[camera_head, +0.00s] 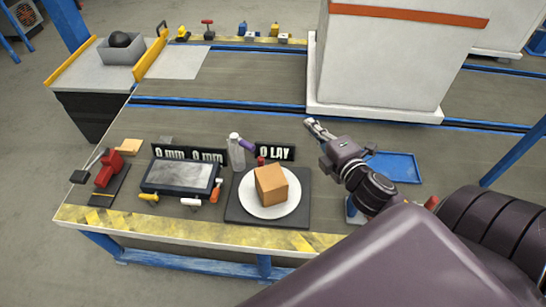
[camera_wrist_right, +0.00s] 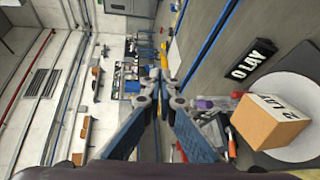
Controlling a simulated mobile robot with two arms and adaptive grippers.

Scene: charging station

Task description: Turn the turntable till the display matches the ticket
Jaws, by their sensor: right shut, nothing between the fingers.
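The turntable (camera_head: 268,213) is a white disc on a dark square base near the table's front edge. A brown box (camera_head: 270,185) sits on it; in the right wrist view the box (camera_wrist_right: 268,122) carries dark lettering on a pale label, partly legible. The black display (camera_head: 275,152) behind the turntable reads "0 LAY", and it also shows in the right wrist view (camera_wrist_right: 253,60). I cannot identify a ticket. My right gripper (camera_head: 312,124) is shut and empty, above the table, behind and to the right of the turntable, touching nothing. My left gripper is out of view.
A red tool (camera_head: 107,168) lies far left, a blue tray (camera_head: 396,166) right. A large white block (camera_head: 385,60) stands behind.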

